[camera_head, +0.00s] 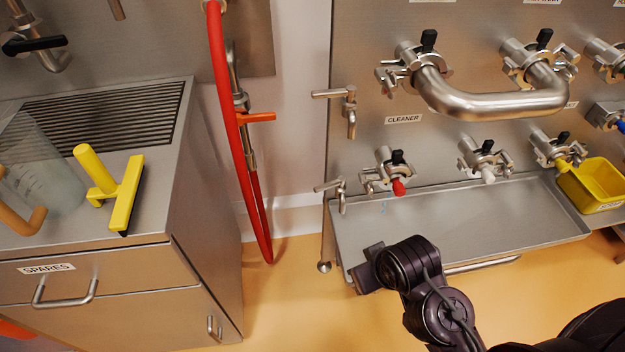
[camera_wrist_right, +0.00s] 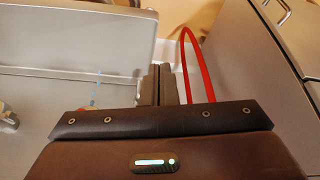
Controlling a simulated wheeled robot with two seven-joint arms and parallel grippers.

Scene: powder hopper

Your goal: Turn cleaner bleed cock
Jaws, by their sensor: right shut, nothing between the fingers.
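The CLEANER label (camera_head: 403,119) is on the steel panel. Two small steel cocks with bar handles sit at the panel's left edge, an upper cock (camera_head: 349,110) and a lower cock (camera_head: 341,193). Both bar handles point left. I cannot tell which is the cleaner's bleed cock. Below the label is a valve with a black lever and a red tip (camera_head: 398,187). My right gripper (camera_head: 364,277) is at the tray's front left corner, below and apart from both cocks. In the right wrist view its fingers (camera_wrist_right: 158,84) are shut and empty. My left gripper is out of view.
A steel tray (camera_head: 480,231) runs under the panel. A red hose (camera_head: 223,90) hangs left of the panel and shows in the wrist view (camera_wrist_right: 190,60). A SPARES cabinet (camera_head: 120,265) carries a yellow squeegee (camera_head: 123,196).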

